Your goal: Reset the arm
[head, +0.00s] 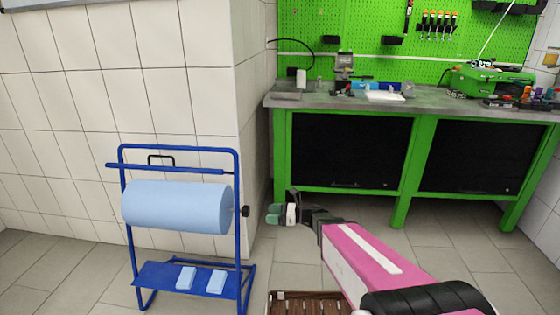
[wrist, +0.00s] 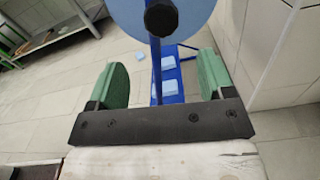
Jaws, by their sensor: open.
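My gripper (head: 281,213) is at the end of my pink arm, in the middle of the head view. In the wrist view its two green fingers (wrist: 159,82) stand wide apart with nothing held between them. The gripper is to the right of a blue stand (head: 240,255) that carries a large light-blue paper roll (head: 175,206). The stand's frame and the roll's end (wrist: 195,12) also show beyond the fingers in the wrist view. I cannot tell the exact gap between gripper and stand.
Two light-blue packs (head: 186,278) lie on the stand's lower shelf. A green workbench (head: 400,150) with tools stands at the back right. A white tiled wall corner (head: 240,120) rises behind the stand. A brown slatted surface (head: 300,303) shows at the bottom. Floor (head: 285,250) is clear near the gripper.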

